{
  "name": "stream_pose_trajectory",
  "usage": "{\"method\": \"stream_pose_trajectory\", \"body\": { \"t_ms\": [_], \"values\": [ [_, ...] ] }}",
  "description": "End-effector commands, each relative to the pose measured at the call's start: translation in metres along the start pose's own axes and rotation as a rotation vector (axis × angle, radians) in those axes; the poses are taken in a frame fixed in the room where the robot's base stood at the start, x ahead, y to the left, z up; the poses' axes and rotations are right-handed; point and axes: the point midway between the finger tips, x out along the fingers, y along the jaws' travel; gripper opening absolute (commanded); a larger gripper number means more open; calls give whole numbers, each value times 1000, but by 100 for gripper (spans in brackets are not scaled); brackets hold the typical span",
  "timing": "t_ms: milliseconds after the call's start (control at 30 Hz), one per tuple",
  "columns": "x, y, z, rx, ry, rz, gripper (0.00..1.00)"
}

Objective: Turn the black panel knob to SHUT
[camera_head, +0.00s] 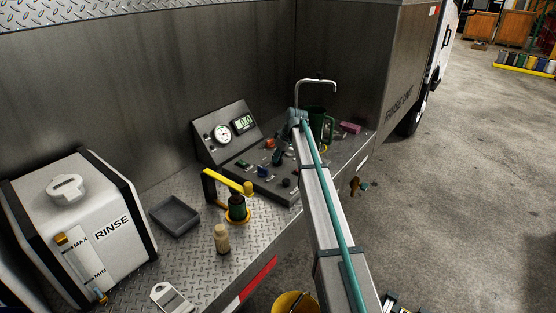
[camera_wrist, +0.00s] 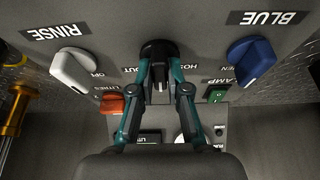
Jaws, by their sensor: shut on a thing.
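The black panel knob (camera_wrist: 158,50) is at the top centre of the wrist view, on the grey control panel (camera_wrist: 200,30). My gripper (camera_wrist: 159,72) has its two teal fingers closed in on the knob, one on each side. The knob's lower part is between the fingers. "HOSE OUT" lettering is partly covered by the fingers, and I cannot read a SHUT mark or tell the knob's setting. In the head view my arm crosses the panel (camera_head: 262,184), and the gripped knob cannot be made out.
Close by in the wrist view are a white knob (camera_wrist: 75,70), a blue knob (camera_wrist: 250,60), an orange knob (camera_wrist: 112,103) and a green switch (camera_wrist: 215,95). The head view shows a gauge box (camera_head: 226,120), a tap (camera_head: 318,82) and a rinse tank (camera_head: 75,220).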

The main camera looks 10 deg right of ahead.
Motion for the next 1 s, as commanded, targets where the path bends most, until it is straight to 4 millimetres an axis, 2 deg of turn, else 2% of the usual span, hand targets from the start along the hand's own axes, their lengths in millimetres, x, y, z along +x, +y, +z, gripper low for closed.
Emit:
{"method": "stream_pose_trajectory", "body": {
  "t_ms": [533, 567, 700, 1000],
  "values": [
    [0, 0, 0, -29, 0, -12, 0],
    [0, 0, 0, -29, 0, -12, 19],
    [0, 0, 0, -29, 0, -12, 41],
    [-1, 0, 0, -29, 0, -12, 41]
  ]
}}
